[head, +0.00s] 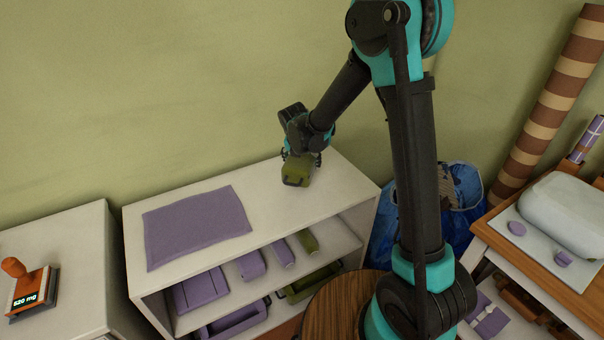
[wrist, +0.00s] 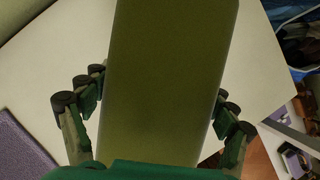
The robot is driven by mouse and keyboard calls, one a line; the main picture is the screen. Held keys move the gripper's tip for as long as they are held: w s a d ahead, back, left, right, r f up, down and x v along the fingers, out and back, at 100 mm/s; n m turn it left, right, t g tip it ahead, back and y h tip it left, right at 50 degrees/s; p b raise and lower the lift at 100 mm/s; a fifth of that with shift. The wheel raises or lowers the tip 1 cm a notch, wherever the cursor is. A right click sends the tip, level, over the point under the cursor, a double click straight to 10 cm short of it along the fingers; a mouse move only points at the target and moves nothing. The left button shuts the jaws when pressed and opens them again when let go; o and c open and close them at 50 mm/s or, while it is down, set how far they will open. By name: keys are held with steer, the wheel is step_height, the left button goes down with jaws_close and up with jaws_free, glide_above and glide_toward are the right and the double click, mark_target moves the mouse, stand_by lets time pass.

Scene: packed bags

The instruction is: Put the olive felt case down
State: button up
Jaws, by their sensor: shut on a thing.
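The olive felt case (head: 298,171) is a small olive-green block with a dark handle-like loop at its front. It is at the right part of the white shelf unit's top (head: 262,206). My gripper (head: 301,158) is shut on the case from above. In the wrist view the case (wrist: 170,75) fills the middle, with the fingers of my gripper (wrist: 160,115) on both sides of it. The case is on or just above the white top; I cannot tell whether its underside touches.
A purple mat (head: 196,226) lies on the left of the same top. Purple and olive items (head: 250,265) sit on the shelf below. A blue bag (head: 462,205) stands to the right, and a side table (head: 540,235) beyond it. White top is bare around the case.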

steer(key=shift+f, duration=2.3)
steer(key=o, duration=1.1)
steer(key=shift+f, duration=0.1)
